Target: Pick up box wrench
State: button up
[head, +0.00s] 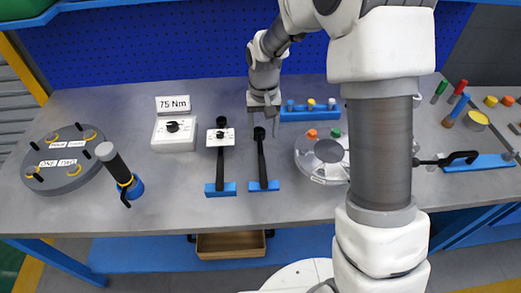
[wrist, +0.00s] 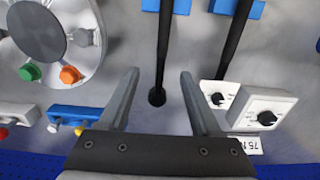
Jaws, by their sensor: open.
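The box wrench (head: 262,160) is a long black tool with a rounded head. It lies at mid-table with its handle end at a blue holder (head: 263,186). In the wrist view the wrench (wrist: 164,45) runs down from the top edge, its round head (wrist: 157,97) seen between my fingers. My gripper (head: 264,107) is open and empty above the table, by the head end of the wrench. In the wrist view my gripper (wrist: 160,75) has one finger on each side of the wrench. I cannot tell the exact height gap.
A similar black tool with a white dial (head: 220,137) lies just left of the wrench. A white 75 Nm box (head: 174,133) stands farther left. A blue rack (head: 309,113) is behind and right; a round flanged shell (head: 312,160) is right, partly hidden by my arm.

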send_over(262, 159)
jog(key=f, duration=0.6)
jog(key=shift+w+d+f, duration=0.15)
jog(key=shift+w+f, duration=0.05)
jog(key=shift+w, duration=0.1)
jog(key=f, duration=0.4)
jog(key=shift+s+a+f, duration=0.1)
jog(key=shift+s+a, duration=0.1)
jog(key=shift+s, duration=0.15)
jog(key=shift+f, duration=0.5)
grip_shut()
